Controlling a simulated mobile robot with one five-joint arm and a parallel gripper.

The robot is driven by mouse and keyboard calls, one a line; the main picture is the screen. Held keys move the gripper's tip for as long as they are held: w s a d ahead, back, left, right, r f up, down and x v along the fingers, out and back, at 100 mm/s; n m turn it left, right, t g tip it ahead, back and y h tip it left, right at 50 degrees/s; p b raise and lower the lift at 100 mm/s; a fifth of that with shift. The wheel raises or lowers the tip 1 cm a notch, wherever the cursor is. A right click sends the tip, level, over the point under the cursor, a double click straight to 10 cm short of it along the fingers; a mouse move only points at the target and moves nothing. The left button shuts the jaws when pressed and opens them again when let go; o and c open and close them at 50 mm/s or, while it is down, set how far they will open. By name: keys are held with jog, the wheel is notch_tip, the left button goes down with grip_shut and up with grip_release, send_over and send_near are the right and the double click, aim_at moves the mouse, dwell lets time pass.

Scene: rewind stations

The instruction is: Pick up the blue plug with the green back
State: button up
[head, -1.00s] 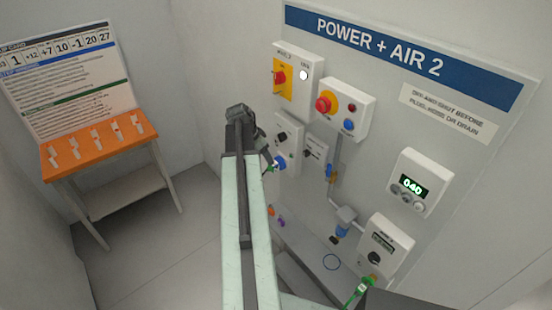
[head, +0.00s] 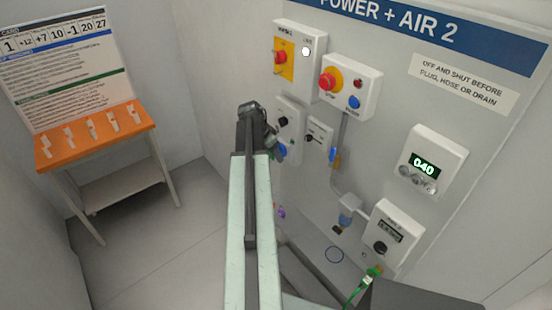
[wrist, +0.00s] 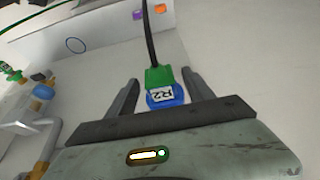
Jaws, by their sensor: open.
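The blue plug with the green back shows in the wrist view, with its green back (wrist: 159,76) and its blue body (wrist: 164,97) carrying a white label that reads R2. A black cable runs up from the green back. My gripper (wrist: 160,80) is open, with one finger on each side of the plug and a visible gap to each. In the head view my gripper (head: 262,136) is at the panel's left boxes, in front of the blue part of the plug (head: 281,151). The green back is hidden there.
Switch boxes, a red stop button (head: 328,82) and a display box (head: 431,162) stick out from the panel close to my arm. A green hose fitting (head: 372,273) is at lower right. An orange table (head: 98,142) stands left, with clear floor between.

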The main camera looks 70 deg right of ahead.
jog(key=shift+r, duration=0.1)
grip_shut()
jog(key=shift+r, duration=0.1)
jog(key=r+p, duration=0.1)
jog(key=w+a+r+p, duration=0.1)
jog(key=shift+a+r+p, duration=0.1)
jog(key=shift+a+p, duration=0.1)
jog(key=shift+p, duration=0.1)
jog(key=w+a+r+p, duration=0.5)
jog(key=w+a, duration=0.1)
jog(key=a, duration=0.4)
jog(key=shift+w+a+r, duration=0.2)
jog(key=shift+w+r, duration=0.05)
jog(key=shift+r, duration=0.1)
jog(key=c, duration=0.8)
grip_release()
grip_shut()
